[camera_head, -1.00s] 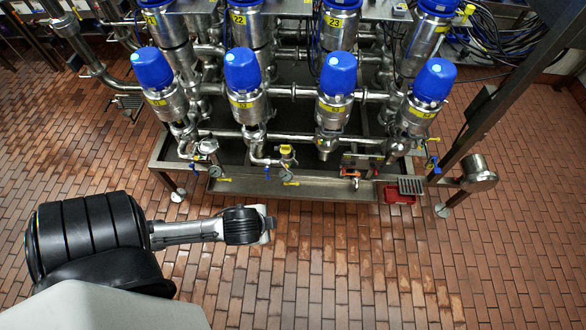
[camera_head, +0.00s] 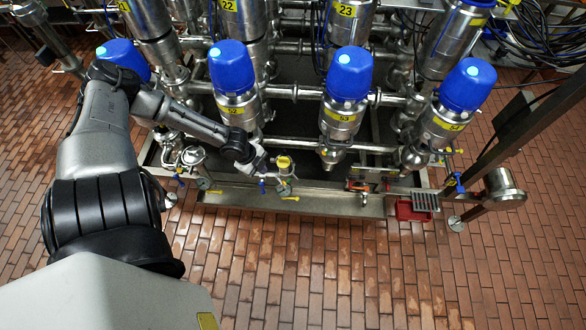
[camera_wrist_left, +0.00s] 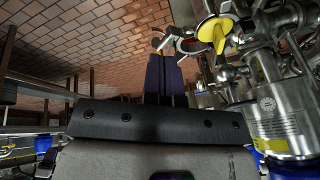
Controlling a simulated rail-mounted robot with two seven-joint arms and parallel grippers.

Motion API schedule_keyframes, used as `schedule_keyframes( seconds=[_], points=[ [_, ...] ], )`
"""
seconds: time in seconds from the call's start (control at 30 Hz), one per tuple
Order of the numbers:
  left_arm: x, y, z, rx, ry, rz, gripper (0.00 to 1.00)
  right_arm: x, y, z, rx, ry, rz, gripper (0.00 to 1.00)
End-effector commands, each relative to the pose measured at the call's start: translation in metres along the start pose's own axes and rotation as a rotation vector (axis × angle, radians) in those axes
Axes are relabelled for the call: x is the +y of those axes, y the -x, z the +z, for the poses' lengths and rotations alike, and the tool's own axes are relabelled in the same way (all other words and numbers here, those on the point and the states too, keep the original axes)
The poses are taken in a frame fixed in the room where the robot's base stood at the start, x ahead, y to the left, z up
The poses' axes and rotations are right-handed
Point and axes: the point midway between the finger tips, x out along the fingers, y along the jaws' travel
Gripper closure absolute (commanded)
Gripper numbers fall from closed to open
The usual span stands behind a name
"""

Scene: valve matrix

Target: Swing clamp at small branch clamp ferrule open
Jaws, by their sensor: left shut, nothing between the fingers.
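My left gripper (camera_head: 260,163) reaches to the front of the valve rack, just left of a small branch fitting with a yellow cap (camera_head: 283,162). In the left wrist view its two dark fingers (camera_wrist_left: 163,62) lie together, shut and empty. Just beyond the fingertips there is small silver hardware (camera_wrist_left: 168,40), and to the right the yellow handle (camera_wrist_left: 216,32) of the fitting. The clamp on the ferrule is too small to make out surely, so I cannot tell whether it is shut or open, or whether the fingers touch it. My right gripper is in neither view.
Blue-topped steel valves (camera_head: 349,75) stand in rows behind, with horizontal pipes (camera_head: 300,142) between them. A drip tray (camera_head: 330,200) runs along the rack's front. A red bin (camera_head: 413,211) is at the right. The brick floor (camera_head: 320,265) in front is clear.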

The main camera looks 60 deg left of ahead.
Motion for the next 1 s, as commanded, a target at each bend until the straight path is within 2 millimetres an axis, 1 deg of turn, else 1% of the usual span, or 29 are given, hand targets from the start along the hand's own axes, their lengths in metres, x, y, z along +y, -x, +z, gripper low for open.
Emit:
schedule_keyframes(
  seconds=[0.1,0.2,0.37,0.47,0.6,0.8,1.0],
  points=[
    [-0.011,0.002,-0.022,0.14,-0.048,-0.067,1.0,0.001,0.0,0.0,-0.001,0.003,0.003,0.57],
    [-0.018,0.004,-0.034,0.212,-0.116,-0.123,1.0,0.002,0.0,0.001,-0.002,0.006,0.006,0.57],
    [-0.022,0.003,-0.04,0.236,-0.199,-0.158,1.0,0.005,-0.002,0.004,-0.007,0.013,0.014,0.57],
    [-0.022,-0.005,-0.041,0.234,-0.211,-0.159,1.0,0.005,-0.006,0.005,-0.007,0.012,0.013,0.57],
    [-0.025,-0.024,-0.046,0.237,-0.211,-0.159,1.0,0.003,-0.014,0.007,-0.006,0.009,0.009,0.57],
    [-0.029,-0.054,-0.054,0.235,-0.209,-0.16,1.0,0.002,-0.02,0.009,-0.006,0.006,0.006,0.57],
    [-0.032,-0.077,-0.06,0.234,-0.21,-0.158,1.0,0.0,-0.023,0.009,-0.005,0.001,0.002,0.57]
  ],
)
